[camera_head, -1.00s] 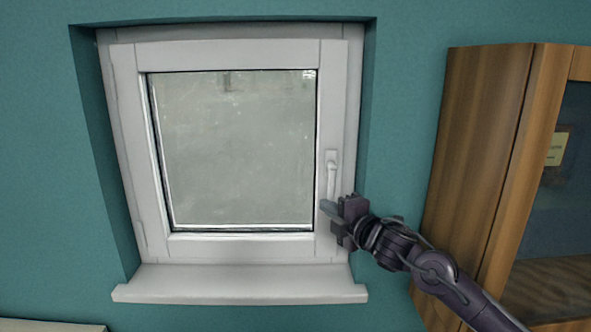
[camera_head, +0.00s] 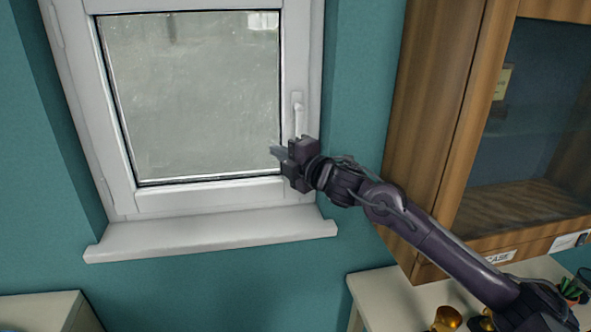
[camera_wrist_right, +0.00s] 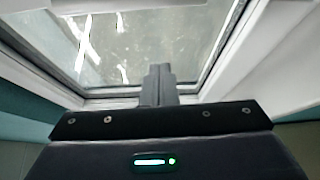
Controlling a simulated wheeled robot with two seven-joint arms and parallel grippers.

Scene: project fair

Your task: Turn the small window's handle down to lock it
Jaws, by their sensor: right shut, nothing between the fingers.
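The small white window (camera_head: 110,165) is set in a recess of the teal wall, and its sash looks shut in the frame. Its white handle (camera_head: 298,115) is on the right side of the sash and points down; its lower end is hidden behind my right gripper. My right gripper (camera_head: 276,151) is shut and empty, in front of the lower right part of the window by the handle's lower end. I cannot tell whether it touches the handle. In the right wrist view the shut fingers (camera_wrist_right: 158,84) point at the glass, and the handle does not show. My left gripper is not in view.
A wooden cabinet with a glass door (camera_head: 440,120) hangs to the right of the window. Below it a pale table (camera_head: 385,300) holds golden objects (camera_head: 446,319) and a small plant (camera_head: 570,289). A white sill (camera_head: 210,232) juts out below the window.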

